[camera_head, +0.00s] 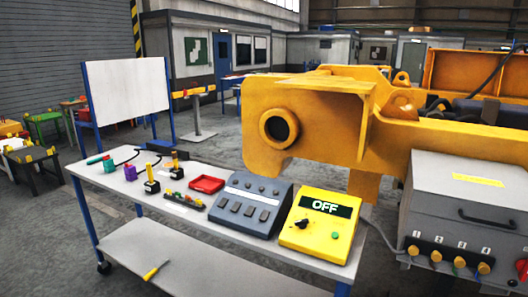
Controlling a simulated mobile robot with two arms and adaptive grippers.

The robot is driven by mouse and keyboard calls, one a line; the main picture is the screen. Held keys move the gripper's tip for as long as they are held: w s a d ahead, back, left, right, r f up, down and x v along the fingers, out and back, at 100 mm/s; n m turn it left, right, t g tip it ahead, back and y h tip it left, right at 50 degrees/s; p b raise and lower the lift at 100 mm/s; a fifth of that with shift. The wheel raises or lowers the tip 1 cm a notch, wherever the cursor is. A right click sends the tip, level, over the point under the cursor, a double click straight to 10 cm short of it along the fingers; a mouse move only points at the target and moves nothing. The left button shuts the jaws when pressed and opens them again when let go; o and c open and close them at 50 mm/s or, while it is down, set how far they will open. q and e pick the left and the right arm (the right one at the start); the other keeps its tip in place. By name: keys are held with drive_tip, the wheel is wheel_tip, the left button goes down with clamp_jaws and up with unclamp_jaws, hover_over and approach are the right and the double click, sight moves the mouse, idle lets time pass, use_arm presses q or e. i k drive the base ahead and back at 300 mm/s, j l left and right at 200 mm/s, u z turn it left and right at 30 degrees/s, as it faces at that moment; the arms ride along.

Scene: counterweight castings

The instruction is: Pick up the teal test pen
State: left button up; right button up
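A small teal object (108,164), which looks like the test pen, is near the left end of the workbench top (88,172). It is small in this view, and its exact shape and tip are hard to make out. A dark cable runs on the bench close beside it. A small purple object (130,174) stands just to its right. Neither of my grippers is in view, and nothing is seen touching the teal object.
Right along the bench are black-and-yellow items (152,186), a strip of small coloured parts (184,201), a red tray (206,184), a grey console (246,205) and a yellow box reading OFF (320,225). A yellow-handled tool (154,271) lies on the lower shelf. A large yellow casting (330,120) stands behind.

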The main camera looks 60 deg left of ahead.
sight(91, 162)
drive_tip(key=j+u, duration=0.1)
drive_tip(key=u, duration=0.3)
drive_tip(key=j+u, duration=0.1)
drive_tip(key=u, duration=0.3)
drive_tip(key=j+u, duration=0.1)
drive_tip(key=u, duration=0.35)
drive_tip(key=i+j+u, duration=0.3)
drive_tip(key=j, duration=0.3)
drive_tip(key=i+j+u, duration=0.15)
drive_tip(key=j+u, duration=0.15)
drive_tip(key=j, duration=0.25)
drive_tip(key=i+j+u, duration=0.3)
drive_tip(key=j, duration=0.2)
drive_tip(key=i+j+u, duration=0.3)
drive_tip(key=i+j, duration=1.15)
drive_tip(key=i+j+u, duration=0.05)
